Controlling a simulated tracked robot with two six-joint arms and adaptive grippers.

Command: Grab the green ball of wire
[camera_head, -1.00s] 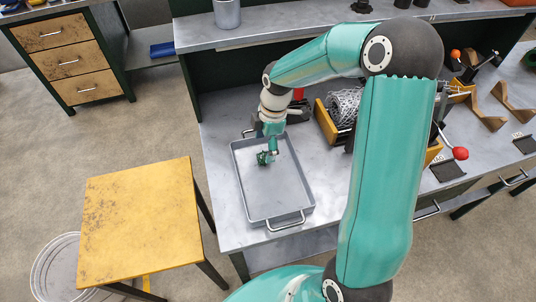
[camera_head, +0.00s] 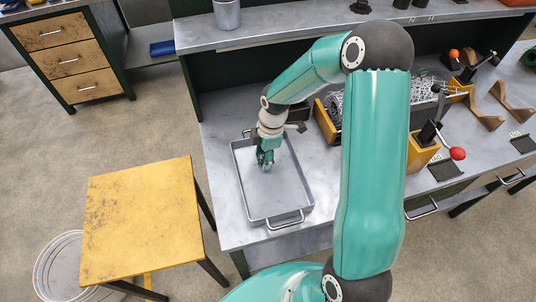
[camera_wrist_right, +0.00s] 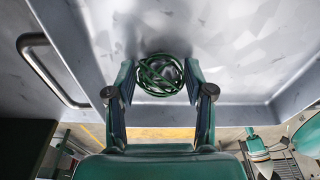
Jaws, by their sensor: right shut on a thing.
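The green ball of wire (camera_wrist_right: 160,76) is a round tangle of dark green loops. In the right wrist view it sits between the two fingers of my right gripper (camera_wrist_right: 158,92), near their tips. The gripper is shut on it. In the head view the same gripper (camera_head: 265,160) points down inside the grey tray (camera_head: 270,213), toward its back part. There the ball is mostly hidden by the fingers, and I cannot tell whether it touches the tray floor. My left gripper is in neither current view.
The tray has raised walls and metal handles, one at the front (camera_head: 286,221). A yellow-topped stool (camera_head: 137,218) stands left of the bench. A wire machine with a red-knobbed lever (camera_head: 457,153) is on the right, partly behind my right arm. The tray's front half is clear.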

